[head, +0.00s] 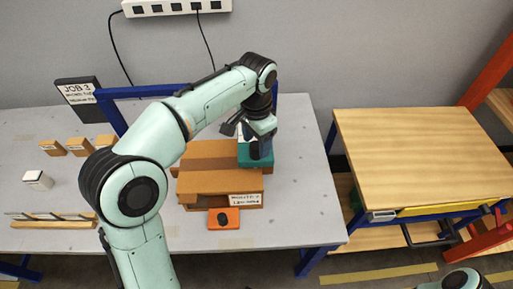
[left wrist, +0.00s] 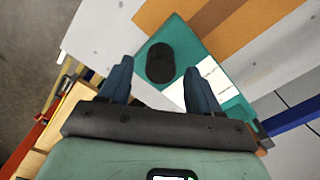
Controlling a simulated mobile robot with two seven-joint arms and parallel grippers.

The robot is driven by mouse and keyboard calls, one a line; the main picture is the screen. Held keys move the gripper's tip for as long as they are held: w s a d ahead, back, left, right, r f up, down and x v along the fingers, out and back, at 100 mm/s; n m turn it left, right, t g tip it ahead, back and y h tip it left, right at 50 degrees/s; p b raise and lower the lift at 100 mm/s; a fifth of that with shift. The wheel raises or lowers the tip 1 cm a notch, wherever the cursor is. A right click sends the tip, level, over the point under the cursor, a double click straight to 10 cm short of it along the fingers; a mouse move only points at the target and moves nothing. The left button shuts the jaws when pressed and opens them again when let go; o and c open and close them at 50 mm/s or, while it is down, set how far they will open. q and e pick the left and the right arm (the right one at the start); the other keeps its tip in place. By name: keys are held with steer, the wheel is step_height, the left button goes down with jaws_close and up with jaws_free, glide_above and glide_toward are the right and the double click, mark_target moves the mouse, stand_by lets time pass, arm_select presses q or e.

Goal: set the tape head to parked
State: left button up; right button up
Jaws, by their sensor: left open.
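The likely tape head is a teal block (head: 257,161) at the right end of the brown wooden plotter body (head: 208,186). In the left wrist view the teal block (left wrist: 228,98) carries an upright black knob (left wrist: 160,62) and a white label with writing (left wrist: 212,80). My left gripper (head: 259,150) is over the teal block, pointing down. In the left wrist view its two dark blue fingers (left wrist: 158,76) are apart and empty, with the knob just beyond and between their tips. Whether they touch it I cannot tell. My right gripper is out of view.
An orange block with a black knob (head: 223,219) sits at the plotter's front. A blue frame (head: 110,108), a JOB 3 sign (head: 78,92), small wooden blocks (head: 78,147) and a white block (head: 37,180) are left. A wooden-topped bench (head: 420,150) stands right; the grey table's (head: 305,190) right end is clear.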

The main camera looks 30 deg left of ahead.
arm_select(q)
steer(key=shift+f, duration=1.1)
jaws_close()
steer(key=shift+a, duration=0.15)
